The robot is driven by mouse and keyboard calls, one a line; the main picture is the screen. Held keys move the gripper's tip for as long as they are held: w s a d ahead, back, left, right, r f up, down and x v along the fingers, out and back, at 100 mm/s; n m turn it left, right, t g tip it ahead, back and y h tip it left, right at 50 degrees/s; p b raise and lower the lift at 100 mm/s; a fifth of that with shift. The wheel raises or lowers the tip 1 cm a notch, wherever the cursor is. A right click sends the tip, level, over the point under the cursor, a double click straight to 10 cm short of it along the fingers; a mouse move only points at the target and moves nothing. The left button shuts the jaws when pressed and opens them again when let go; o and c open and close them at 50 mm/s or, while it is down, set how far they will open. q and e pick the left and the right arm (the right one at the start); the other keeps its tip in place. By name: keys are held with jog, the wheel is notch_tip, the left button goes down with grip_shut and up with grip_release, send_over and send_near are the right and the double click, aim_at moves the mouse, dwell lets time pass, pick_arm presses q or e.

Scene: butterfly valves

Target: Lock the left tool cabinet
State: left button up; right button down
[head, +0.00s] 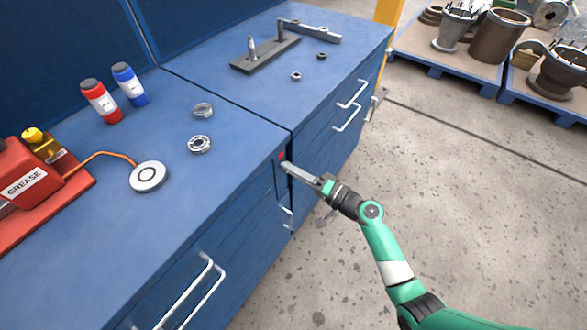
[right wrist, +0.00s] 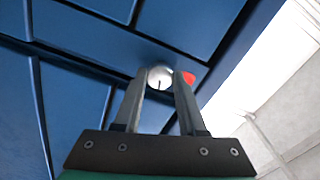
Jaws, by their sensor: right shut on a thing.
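The left tool cabinet (head: 200,240) is blue and fills the lower left of the head view. Its lock (right wrist: 160,76) is a round silver piece with a dark slot, showing between my fingers in the right wrist view. A red mark (right wrist: 188,78) sits beside the lock, and it also shows in the head view (head: 282,156). My right gripper (head: 289,167) is at the cabinet's upper right front corner, shut on the lock. In the right wrist view its fingertips (right wrist: 160,88) lie on both sides of it. In the head view the gripper hides the lock. My left gripper is out of view.
A second blue cabinet (head: 345,110) adjoins behind. The left top holds a grease unit (head: 30,180), red (head: 101,102) and blue (head: 130,85) bottles, and metal rings (head: 199,144). Pallets with valve parts (head: 455,65) stand back right. The floor (head: 470,190) right is clear.

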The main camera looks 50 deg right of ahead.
jog(key=m+p, duration=0.1)
jog(key=m, duration=0.2)
jog(key=shift+m, duration=0.3)
dwell(0.5)
jog(key=shift+c, duration=2.4)
grip_release()
jog(key=shift+s, duration=0.1)
jog(key=s+d+p, duration=0.1)
jog(key=s+p, duration=0.1)
jog(key=s, duration=0.9)
jog(key=shift+s+d, duration=0.15)
jog(key=shift+d, duration=0.25)
